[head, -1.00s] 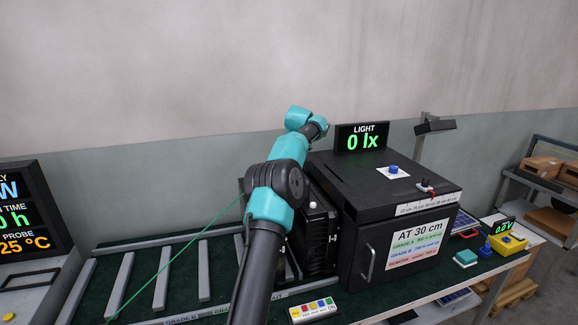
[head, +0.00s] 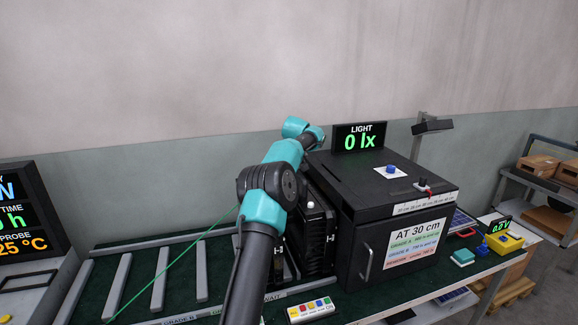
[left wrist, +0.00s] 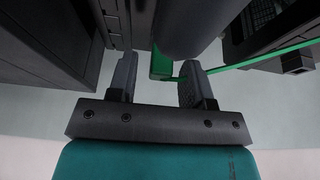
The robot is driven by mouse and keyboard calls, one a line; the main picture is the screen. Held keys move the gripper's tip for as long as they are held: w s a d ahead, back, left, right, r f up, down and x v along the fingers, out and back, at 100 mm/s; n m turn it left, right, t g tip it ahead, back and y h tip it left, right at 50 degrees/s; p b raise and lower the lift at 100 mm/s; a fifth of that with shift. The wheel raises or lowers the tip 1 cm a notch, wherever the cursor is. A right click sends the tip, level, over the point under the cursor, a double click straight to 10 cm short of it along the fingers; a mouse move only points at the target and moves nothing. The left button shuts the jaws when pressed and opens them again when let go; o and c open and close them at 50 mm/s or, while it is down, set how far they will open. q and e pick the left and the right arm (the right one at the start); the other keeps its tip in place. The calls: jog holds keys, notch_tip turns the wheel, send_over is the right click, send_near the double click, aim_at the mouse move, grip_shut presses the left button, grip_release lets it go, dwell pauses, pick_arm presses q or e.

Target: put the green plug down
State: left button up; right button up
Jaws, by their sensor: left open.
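In the left wrist view, my left gripper (left wrist: 157,66) is open, its two dark fingers apart. The green plug (left wrist: 161,66) shows as a small green block by the fingertips, nearer the right finger; neither finger is shut on it. Its green cable (left wrist: 265,56) runs off to the right past that finger. In the head view the cable (head: 165,270) stretches from behind my left arm down to the lower left. The plug and my left fingers are hidden there behind the arm. My right gripper is not in view.
A black test box (head: 400,203) stands right of my left arm, with a light display (head: 359,137) reading 0 lx behind it. A finned black housing (head: 313,235) stands against its left side. A slatted rack (head: 160,275) lies left. A button strip (head: 311,310) is in front.

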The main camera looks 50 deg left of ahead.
pick_arm(q)
jog(key=shift+f, duration=0.15)
jog(key=v, duration=1.7)
jog(key=shift+s+a+r, duration=0.2)
jog(key=shift+a+r, duration=0.05)
jog(key=shift+a, duration=0.05)
jog(key=shift+o, duration=0.5)
jog(key=x, duration=1.1)
jog(key=shift+w+d+f, duration=0.2)
jog(key=shift+f, duration=0.15)
jog(key=shift+x, duration=2.6)
